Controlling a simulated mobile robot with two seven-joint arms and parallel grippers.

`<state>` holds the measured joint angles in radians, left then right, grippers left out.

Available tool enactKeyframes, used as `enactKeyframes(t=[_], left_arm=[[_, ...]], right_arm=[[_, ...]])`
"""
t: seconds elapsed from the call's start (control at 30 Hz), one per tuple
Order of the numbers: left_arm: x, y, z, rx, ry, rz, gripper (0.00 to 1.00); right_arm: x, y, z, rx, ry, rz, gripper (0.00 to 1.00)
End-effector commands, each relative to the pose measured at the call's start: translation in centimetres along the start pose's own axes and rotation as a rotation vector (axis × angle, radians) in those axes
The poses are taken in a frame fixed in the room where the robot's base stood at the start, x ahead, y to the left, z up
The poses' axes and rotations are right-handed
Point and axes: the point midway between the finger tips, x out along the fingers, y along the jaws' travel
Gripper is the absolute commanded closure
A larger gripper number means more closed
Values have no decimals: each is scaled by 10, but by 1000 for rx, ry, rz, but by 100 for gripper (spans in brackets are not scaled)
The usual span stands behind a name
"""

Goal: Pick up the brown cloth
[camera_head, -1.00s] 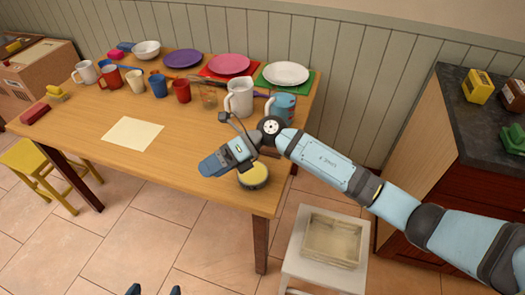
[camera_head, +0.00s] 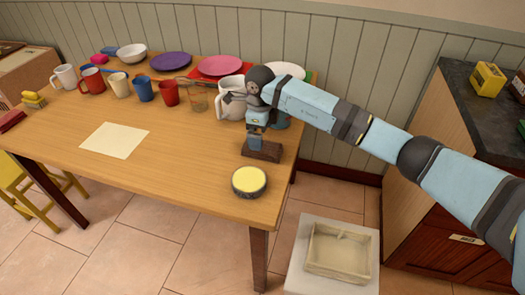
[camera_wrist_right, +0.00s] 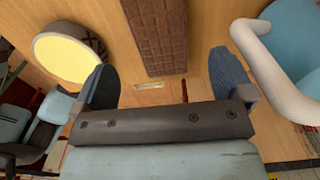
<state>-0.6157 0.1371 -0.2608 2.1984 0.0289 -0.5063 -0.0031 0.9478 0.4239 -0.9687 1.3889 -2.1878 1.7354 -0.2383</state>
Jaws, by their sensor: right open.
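The brown cloth (camera_head: 264,152) lies near the right end of the wooden table as a dark brown block. In the right wrist view it shows as a brown, grid-textured strip (camera_wrist_right: 158,35) running away between the fingers. My right gripper (camera_head: 256,140) points down at the cloth in the head view and hides part of it. In the wrist view the right gripper (camera_wrist_right: 160,72) has its two fingers wide apart, one on each side of the cloth's line, with nothing clamped. My left gripper is not in view.
A round tin with a yellow top (camera_head: 249,180) stands just in front of the cloth. A white pitcher (camera_head: 230,97) stands close behind. Cups, plates and a cream sheet (camera_head: 115,140) lie leftward. A white stool holds a tray (camera_head: 340,250) at lower right.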

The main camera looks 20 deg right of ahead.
Motion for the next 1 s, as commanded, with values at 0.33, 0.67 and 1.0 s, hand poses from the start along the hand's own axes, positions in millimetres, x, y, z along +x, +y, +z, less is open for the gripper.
enactKeyframes(t=[0.33,0.67,1.0], left_arm=[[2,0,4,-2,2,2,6],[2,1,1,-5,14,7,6],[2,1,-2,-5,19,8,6]], right_arm=[[28,0,-3,0,-1,2,1],[61,-1,-5,0,-3,0,1],[61,-1,-6,0,-3,0,47]])
